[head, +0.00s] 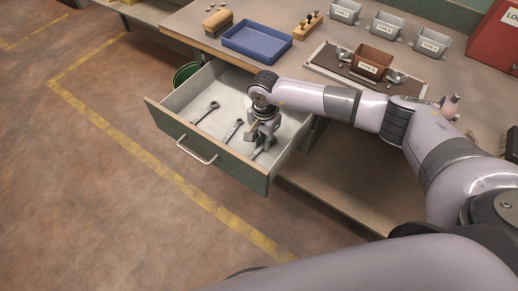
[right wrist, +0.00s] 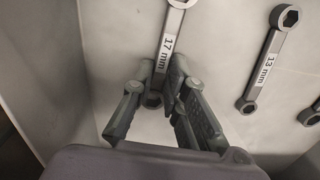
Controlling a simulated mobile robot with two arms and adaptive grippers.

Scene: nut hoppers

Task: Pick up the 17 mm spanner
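The 17 mm spanner (right wrist: 172,22) lies in the open drawer (head: 180,124), its label showing in the right wrist view. My right gripper (right wrist: 161,75) reaches down with its fingertips close on both sides of the shank, below the label. They look closed on it. The spanner's lower ring end (right wrist: 152,100) shows between the fingers. In the head view my right gripper (head: 262,138) is low in the drawer's right part and largely hides this spanner. My left gripper is not in view.
The 13 mm spanner (right wrist: 267,62) lies to the right in the right wrist view. In the head view two other spanners (head: 207,112) (head: 233,131) lie left of my gripper. The drawer front (head: 206,155) and side walls surround them. A blue tray (head: 257,42) stands on the bench above.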

